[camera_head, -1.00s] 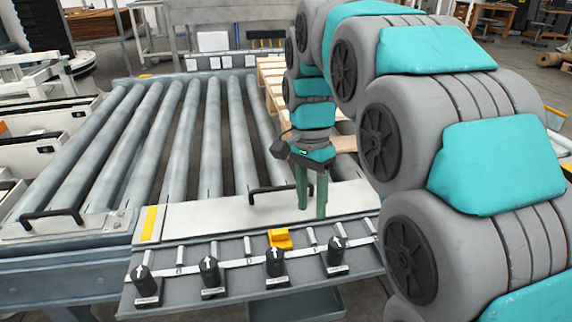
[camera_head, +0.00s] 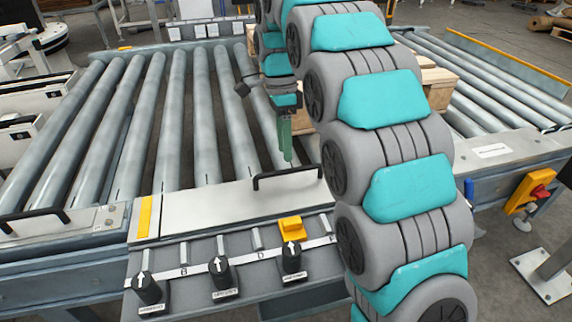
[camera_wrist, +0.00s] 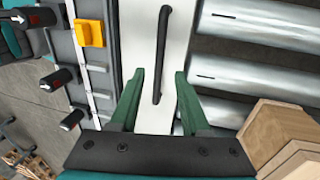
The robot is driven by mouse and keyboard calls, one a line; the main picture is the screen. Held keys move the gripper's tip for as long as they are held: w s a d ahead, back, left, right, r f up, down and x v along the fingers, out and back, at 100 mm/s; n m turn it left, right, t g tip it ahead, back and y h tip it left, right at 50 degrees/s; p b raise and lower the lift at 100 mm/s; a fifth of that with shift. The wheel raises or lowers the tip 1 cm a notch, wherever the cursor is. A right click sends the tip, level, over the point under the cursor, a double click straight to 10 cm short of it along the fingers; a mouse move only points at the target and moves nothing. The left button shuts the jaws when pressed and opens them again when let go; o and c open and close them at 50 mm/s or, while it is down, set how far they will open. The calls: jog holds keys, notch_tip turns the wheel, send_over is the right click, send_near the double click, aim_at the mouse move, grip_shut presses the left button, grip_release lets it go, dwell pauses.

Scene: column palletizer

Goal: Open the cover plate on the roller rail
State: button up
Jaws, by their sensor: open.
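The cover plate (camera_head: 215,205) is a pale flat panel lying along the front of the roller rail, with a black bar handle (camera_head: 287,176) on its top. The plate (camera_wrist: 150,50) and its handle (camera_wrist: 161,55) also show in the wrist view, the handle running up the picture ahead of the fingers. The plate lies flat.
A control strip with black knobs (camera_head: 221,275) and a yellow block (camera_head: 292,229) runs along the front of the plate. Grey rollers (camera_head: 205,120) lie behind it. A wooden pallet (camera_head: 440,85) stands behind my arm. A red-and-yellow switch (camera_head: 530,190) is at right.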

send_over(291, 184)
jog(key=a, duration=0.1)
jog(key=shift+w+a+f, duration=0.1)
jog(key=shift+w+f, duration=0.1)
jog(key=shift+f, duration=0.9)
jog(key=shift+w+a+f, duration=0.1)
jog(key=shift+w+f, duration=0.1)
jog(key=shift+f, duration=0.9)
jog(key=shift+c, duration=0.4)
grip_shut()
